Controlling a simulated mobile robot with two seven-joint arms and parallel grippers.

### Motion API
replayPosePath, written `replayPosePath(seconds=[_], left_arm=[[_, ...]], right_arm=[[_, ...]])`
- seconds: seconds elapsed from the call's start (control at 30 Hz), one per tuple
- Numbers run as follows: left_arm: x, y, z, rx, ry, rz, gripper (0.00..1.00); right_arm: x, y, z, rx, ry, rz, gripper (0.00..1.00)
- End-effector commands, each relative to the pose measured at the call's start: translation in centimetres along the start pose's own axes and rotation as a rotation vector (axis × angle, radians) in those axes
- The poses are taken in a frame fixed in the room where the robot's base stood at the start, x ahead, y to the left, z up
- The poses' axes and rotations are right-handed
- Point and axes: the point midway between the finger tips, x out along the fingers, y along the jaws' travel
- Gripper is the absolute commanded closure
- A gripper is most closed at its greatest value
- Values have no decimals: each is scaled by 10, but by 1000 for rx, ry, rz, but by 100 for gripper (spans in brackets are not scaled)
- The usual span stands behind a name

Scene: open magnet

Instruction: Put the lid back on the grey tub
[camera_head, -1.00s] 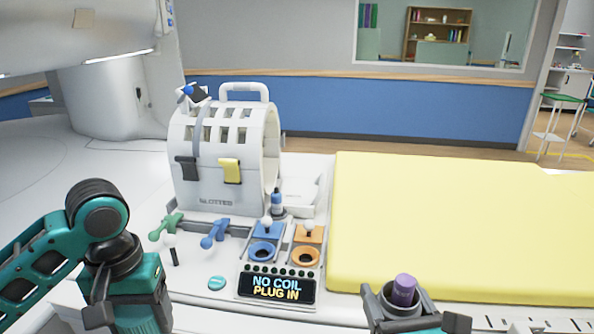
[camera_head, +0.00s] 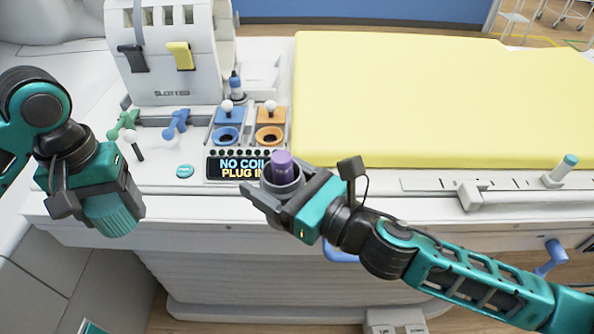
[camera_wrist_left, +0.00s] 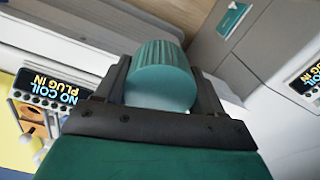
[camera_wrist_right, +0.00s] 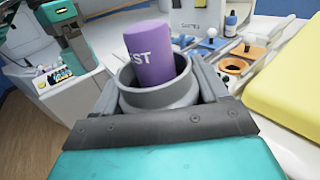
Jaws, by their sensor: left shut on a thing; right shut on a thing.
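My left gripper (camera_head: 94,207) is shut on the teal ribbed lid (camera_head: 115,212) and holds it in the air in front of the machine's white side. The lid fills the jaws in the left wrist view (camera_wrist_left: 160,78). My right gripper (camera_head: 280,190) is shut on the grey tub (camera_head: 268,187), held upright with its mouth open. The tub shows more closely in the right wrist view (camera_wrist_right: 157,93). A purple cylinder (camera_wrist_right: 148,55) with partly visible lettering stands in the tub and sticks out above its rim. Lid and tub are well apart.
Behind the tub is a console with a display (camera_head: 236,168) reading NO COIL PLUG IN, and blue (camera_head: 228,134) and orange (camera_head: 269,134) sockets. A slotted white coil (camera_head: 172,85) stands behind. A yellow mattress (camera_head: 420,100) lies right. Space between the grippers looks free.

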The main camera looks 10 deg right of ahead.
Motion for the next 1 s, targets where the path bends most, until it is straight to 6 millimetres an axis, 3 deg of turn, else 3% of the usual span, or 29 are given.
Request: replayPosePath(seconds=[0.47,0.6,0.77,1.0], left_arm=[[0,0,0,0,0,0,60],[-3,8,-1,18,2,1,60],[-18,46,-1,93,8,4,60],[-57,130,15,283,11,7,60]], right_arm=[[3,5,0,1,1,31,98],[3,5,1,0,0,31,98],[3,5,2,0,-2,31,98],[4,5,2,0,-3,31,98]])
